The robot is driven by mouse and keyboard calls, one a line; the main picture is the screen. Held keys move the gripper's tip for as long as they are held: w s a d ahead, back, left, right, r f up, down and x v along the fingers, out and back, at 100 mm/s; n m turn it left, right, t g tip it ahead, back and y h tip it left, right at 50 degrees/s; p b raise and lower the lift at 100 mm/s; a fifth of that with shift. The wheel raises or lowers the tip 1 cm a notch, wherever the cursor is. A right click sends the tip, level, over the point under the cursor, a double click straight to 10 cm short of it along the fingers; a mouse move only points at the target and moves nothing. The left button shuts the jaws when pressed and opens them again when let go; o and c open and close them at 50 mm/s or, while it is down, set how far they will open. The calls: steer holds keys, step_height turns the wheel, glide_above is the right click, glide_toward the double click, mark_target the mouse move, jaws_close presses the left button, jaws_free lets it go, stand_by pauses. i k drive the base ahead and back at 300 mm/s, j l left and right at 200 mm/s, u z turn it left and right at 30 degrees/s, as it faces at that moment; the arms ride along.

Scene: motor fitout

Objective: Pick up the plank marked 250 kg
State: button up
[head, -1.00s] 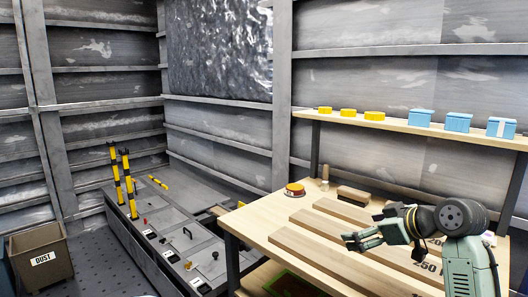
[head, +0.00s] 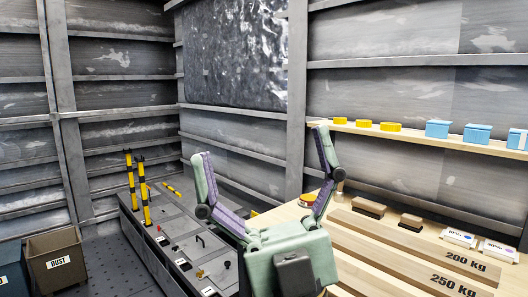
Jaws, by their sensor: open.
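The plank marked 250 kg (head: 385,266) is a long brown board lying flat on the wooden workbench (head: 290,213).
Brushes (head: 369,207) and small white boxes (head: 459,238) stand behind the planks. A low grey cabinet (head: 175,240) with yellow-black posts stands left. A dust bin (head: 57,262) is at the far left.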

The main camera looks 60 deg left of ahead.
mark_target(438, 284)
steer(key=u, duration=0.75)
steer(key=i+j+u, duration=0.15)
steer(key=u, duration=0.25)
steer(key=i+u, duration=0.15)
steer(key=u, duration=0.25)
steer(key=i+u, duration=0.2)
steer(key=u, duration=0.2)
steer(key=i, duration=0.65)
steer(key=j+z, duration=0.1)
steer(key=z, duration=0.4)
steer(key=j+z, duration=0.1)
steer(key=z, duration=0.9)
steer(key=k+j+z, duration=0.1)
steer(key=z, duration=0.4)
